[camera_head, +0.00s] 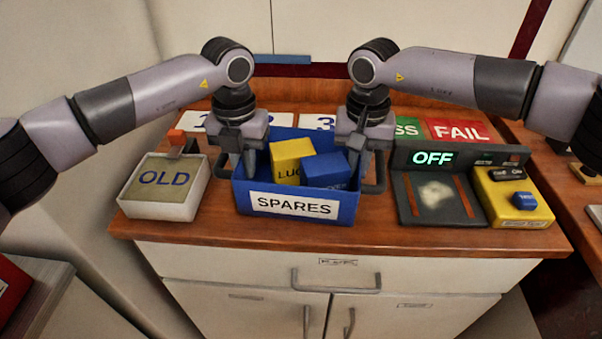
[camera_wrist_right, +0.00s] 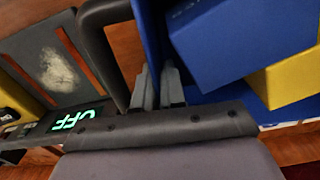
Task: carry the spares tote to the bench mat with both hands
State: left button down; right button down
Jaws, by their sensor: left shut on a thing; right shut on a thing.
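The spares tote (camera_head: 347,208) is an open blue box with a white SPARES label, at the middle of the wooden bench top. It holds a yellow block (camera_head: 291,160) and a blue block (camera_head: 325,170). My left gripper (camera_head: 240,168) is shut on its left side, and my right gripper (camera_head: 352,168) is shut on its right side. In the right wrist view the fingers (camera_wrist_right: 158,88) are at the tote's blue wall, beside a dark loop handle (camera_wrist_right: 108,30). I cannot tell whether the tote touches the bench. I cannot make out the bench mat for sure.
A white OLD tray (camera_head: 155,208) stands left of the tote. A dark tester with a lit OFF sign (camera_head: 433,158) and a yellow control box (camera_head: 510,200) stand right. White number cards (camera_head: 320,122) and a red FAIL panel (camera_head: 460,131) lie behind. Another wooden surface is at right.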

pick_arm(q)
jog(key=shift+r, duration=0.2)
pick_arm(e)
jog(key=shift+w+r, duration=0.1)
jog(key=shift+r, duration=0.05)
